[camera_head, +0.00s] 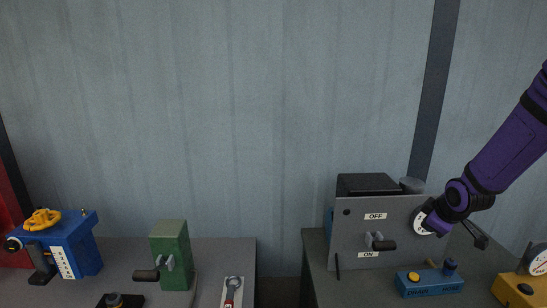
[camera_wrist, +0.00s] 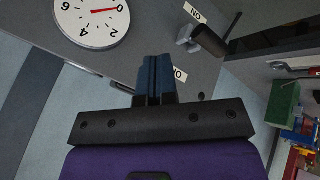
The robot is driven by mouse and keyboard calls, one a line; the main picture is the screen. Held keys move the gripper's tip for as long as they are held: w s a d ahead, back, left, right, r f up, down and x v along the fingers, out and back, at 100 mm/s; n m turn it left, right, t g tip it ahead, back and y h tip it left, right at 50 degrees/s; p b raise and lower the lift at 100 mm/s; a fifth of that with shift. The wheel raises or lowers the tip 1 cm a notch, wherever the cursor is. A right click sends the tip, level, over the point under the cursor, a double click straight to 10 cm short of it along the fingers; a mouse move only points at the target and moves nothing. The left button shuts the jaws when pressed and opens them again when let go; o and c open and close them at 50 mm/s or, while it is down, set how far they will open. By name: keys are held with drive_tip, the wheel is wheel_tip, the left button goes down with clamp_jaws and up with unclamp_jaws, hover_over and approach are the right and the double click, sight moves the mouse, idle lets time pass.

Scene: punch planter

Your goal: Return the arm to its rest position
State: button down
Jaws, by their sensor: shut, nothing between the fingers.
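My gripper (camera_wrist: 157,75) is in the lower middle of the wrist view, its two dark fingers pressed together with nothing between them. My purple arm comes in from the right edge of the head view and reaches down in front of the grey panel (camera_head: 362,215). The gripper's fingertips cannot be made out clearly there. The panel carries OFF and ON labels and a black-handled lever (camera_head: 380,242). The lever also shows at the upper right of the wrist view (camera_wrist: 209,40). A white round gauge (camera_head: 421,222) is partly hidden by my arm; it shows at the upper left of the wrist view (camera_wrist: 92,18).
A small blue box (camera_head: 428,285) with a yellow button and a yellow box (camera_head: 518,290) stand on the right table. The left table holds a blue device (camera_head: 70,245), a green block with a crank (camera_head: 172,250) and a red-handled wrench (camera_head: 232,290). A gap separates the tables.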

drive_tip(key=s+a+r+m+h, duration=0.1)
drive_tip(key=s+a+r+m, duration=0.2)
drive_tip(key=s+r, duration=0.5)
drive_tip(key=s+a+r+m, duration=0.3)
drive_tip(key=s+r, duration=0.4)
drive_tip(key=s, duration=0.4)
drive_tip(key=s+a+r+m+g+y, duration=0.1)
drive_tip(key=s+a+r+m, duration=0.2)
drive_tip(key=s+a+r, duration=0.3)
drive_tip(key=s+r, duration=0.1)
drive_tip(key=s, duration=0.4)
drive_tip(key=shift+s+g, duration=0.15)
drive_tip(key=shift+g, duration=0.15)
